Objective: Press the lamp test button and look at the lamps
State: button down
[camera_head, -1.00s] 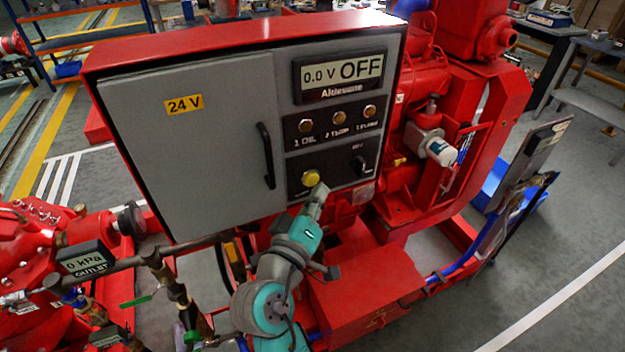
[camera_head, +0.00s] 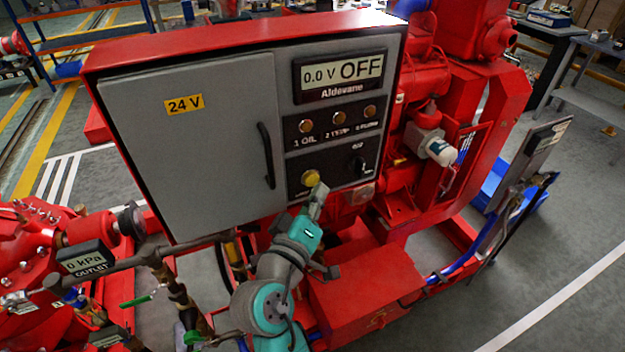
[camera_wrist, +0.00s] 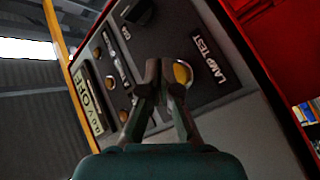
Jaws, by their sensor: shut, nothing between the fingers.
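The yellow lamp test button (camera_head: 311,177) sits low on the grey control panel. In the wrist view the button (camera_wrist: 182,73) shows beside my fingertips, next to the label LAMP TEST (camera_wrist: 209,61). My gripper (camera_head: 320,188) is shut and empty, with its tips just in front of the panel by the button; whether they touch it I cannot tell. In the wrist view my gripper (camera_wrist: 162,72) partly covers the button's edge. Three lamps, the left (camera_head: 306,126), middle (camera_head: 339,118) and right (camera_head: 370,111), look dull amber, with no clear glow.
The display (camera_head: 340,74) reads 0.0 V OFF. A dark rotary switch (camera_head: 362,164) is right of the button. The cabinet door (camera_head: 190,150) with its black handle (camera_head: 266,155) is shut. Red pump parts and pipes (camera_head: 110,250) stand at the left.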

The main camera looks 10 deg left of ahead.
jog(key=shift+w+a, duration=0.15)
jog(key=shift+w, duration=0.05)
dwell(0.4)
jog(key=shift+w+a, duration=0.1)
jog(key=shift+w, duration=0.05)
jog(key=shift+w+a, duration=0.2)
jog(key=shift+w, duration=0.15)
dwell(0.8)
jog(key=shift+s, duration=0.1)
dwell(0.3)
jog(key=shift+s+d, duration=0.45)
jog(key=shift+s, duration=0.15)
jog(key=shift+s+d, duration=0.7)
jog(key=shift+s, duration=0.35)
jog(key=shift+s+d, duration=0.7)
jog(key=shift+s, duration=0.35)
